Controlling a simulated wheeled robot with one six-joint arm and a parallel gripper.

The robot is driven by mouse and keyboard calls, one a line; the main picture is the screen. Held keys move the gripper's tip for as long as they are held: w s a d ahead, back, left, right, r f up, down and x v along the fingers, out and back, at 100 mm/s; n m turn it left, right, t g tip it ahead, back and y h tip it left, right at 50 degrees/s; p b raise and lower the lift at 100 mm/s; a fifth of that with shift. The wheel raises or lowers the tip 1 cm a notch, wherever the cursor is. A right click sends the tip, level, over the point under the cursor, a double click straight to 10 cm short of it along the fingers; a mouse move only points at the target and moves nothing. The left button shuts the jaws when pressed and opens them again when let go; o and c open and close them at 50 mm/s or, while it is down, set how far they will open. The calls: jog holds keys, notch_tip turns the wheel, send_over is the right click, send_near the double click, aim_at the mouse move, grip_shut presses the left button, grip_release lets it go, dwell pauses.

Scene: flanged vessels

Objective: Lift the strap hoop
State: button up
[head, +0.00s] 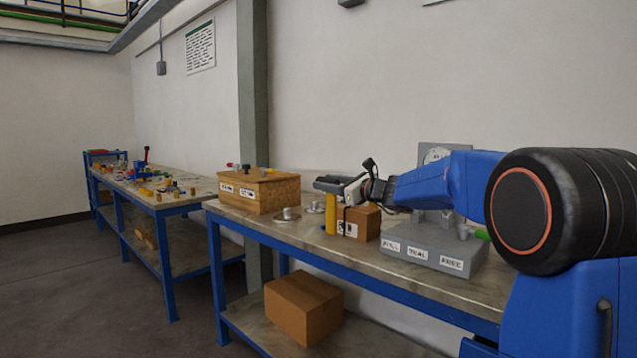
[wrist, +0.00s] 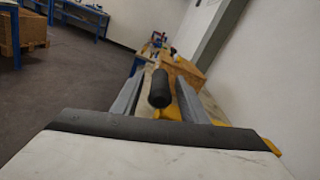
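I cannot make out the strap hoop for certain. A small carton (head: 367,223) on the near bench has a dark line at its left that may be a strap. My gripper (head: 328,184) is beside and above that carton, level over the bench. A yellow upright piece (head: 331,214) hangs or stands directly under it. In the wrist view a black rounded bar (wrist: 159,89) lies between the two grey fingers (wrist: 157,92), with yellow below and right of it. I cannot tell whether the fingers touch it.
A wooden box (head: 263,192) with labels and small items on top stands left on the bench. Small metal parts (head: 291,213) lie before it. A grey labelled block (head: 432,247) is to the right. A brown carton (head: 303,306) sits on the lower shelf. Another cluttered bench (head: 160,188) is farther left.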

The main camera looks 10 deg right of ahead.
aim_at(317, 180)
jog(key=shift+x, duration=2.3)
grip_shut()
